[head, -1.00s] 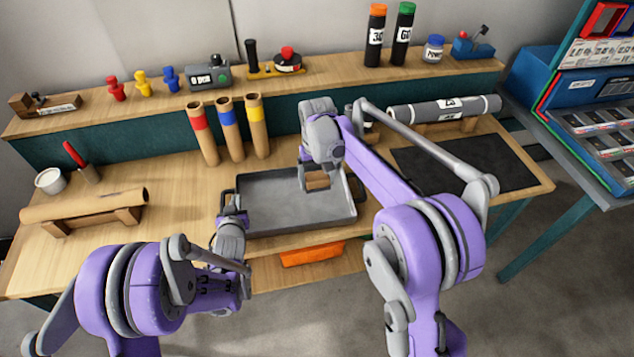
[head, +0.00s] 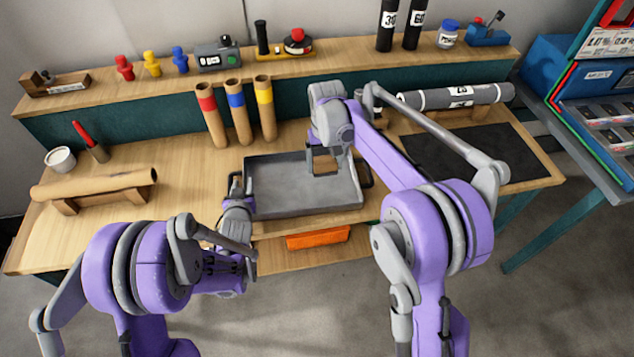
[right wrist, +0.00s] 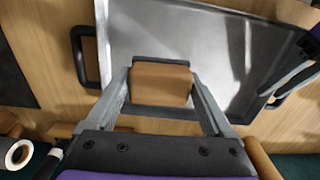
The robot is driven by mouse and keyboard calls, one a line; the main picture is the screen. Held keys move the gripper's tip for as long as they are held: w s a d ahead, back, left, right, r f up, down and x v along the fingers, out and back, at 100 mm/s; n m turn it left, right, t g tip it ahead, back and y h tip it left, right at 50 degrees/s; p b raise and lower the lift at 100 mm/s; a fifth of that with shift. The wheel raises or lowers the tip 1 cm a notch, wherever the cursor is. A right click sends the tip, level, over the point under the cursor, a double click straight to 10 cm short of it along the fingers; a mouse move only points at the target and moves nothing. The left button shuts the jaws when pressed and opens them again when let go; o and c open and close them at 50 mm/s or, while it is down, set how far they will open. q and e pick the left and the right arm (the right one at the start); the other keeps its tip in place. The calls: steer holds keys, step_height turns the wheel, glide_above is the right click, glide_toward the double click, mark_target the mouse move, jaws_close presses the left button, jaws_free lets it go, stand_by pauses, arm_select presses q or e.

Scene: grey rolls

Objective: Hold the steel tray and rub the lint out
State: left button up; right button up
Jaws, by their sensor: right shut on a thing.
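The steel tray (head: 290,207) lies on the bench near its front edge, a shallow grey pan with a dark handle at each end. My left gripper (head: 237,191) is at the tray's left handle; whether its fingers are closed around the handle is too small to tell. My right gripper (head: 324,160) is shut on a brown block (right wrist: 160,84) and holds it over the back right part of the tray. In the right wrist view the tray (right wrist: 185,40) fills the space beyond the block. I cannot make out any lint.
Three cardboard tubes (head: 238,112) with coloured bands stand behind the tray. A brown roll (head: 95,184) rests on a wooden cradle at left, near a white cup (head: 61,159). A grey roll (head: 455,96) and black mat (head: 475,153) are at right. An orange item (head: 318,238) sits below the front edge.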

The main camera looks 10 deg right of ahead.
arm_select(q)
steer(key=v, duration=1.1)
steer(key=shift+s, duration=0.25)
